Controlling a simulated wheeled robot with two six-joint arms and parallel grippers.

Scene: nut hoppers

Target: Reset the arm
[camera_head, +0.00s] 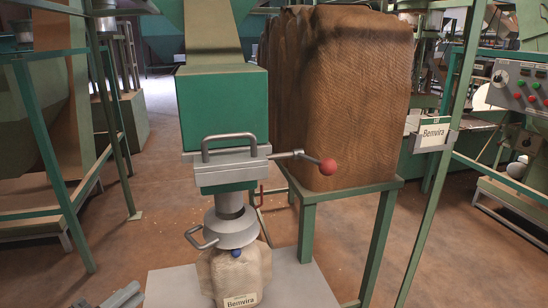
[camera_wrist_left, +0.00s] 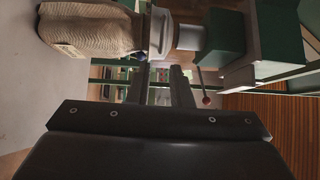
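The tip of my left gripper (camera_head: 124,296) shows at the bottom left edge of the head view, low and left of the filling spout. In the left wrist view my left gripper (camera_wrist_left: 160,84) has its two dark fingers apart with nothing between them. The green hopper (camera_head: 222,107) has a slide gate with a grey handle and a red ball knob (camera_head: 327,167). The knob also shows in the left wrist view (camera_wrist_left: 206,100). Below it, a grey spout collar (camera_head: 231,232) sits at the mouth of a burlap sack (camera_head: 236,277) labelled Bemvira. My right gripper is not in view.
The sack stands on a pale grey plate (camera_head: 295,283). A tall stack of brown sacks (camera_head: 365,95) rests on a green stand (camera_head: 345,192) behind. A button panel (camera_head: 519,85) is at right. Brown floor lies open at left.

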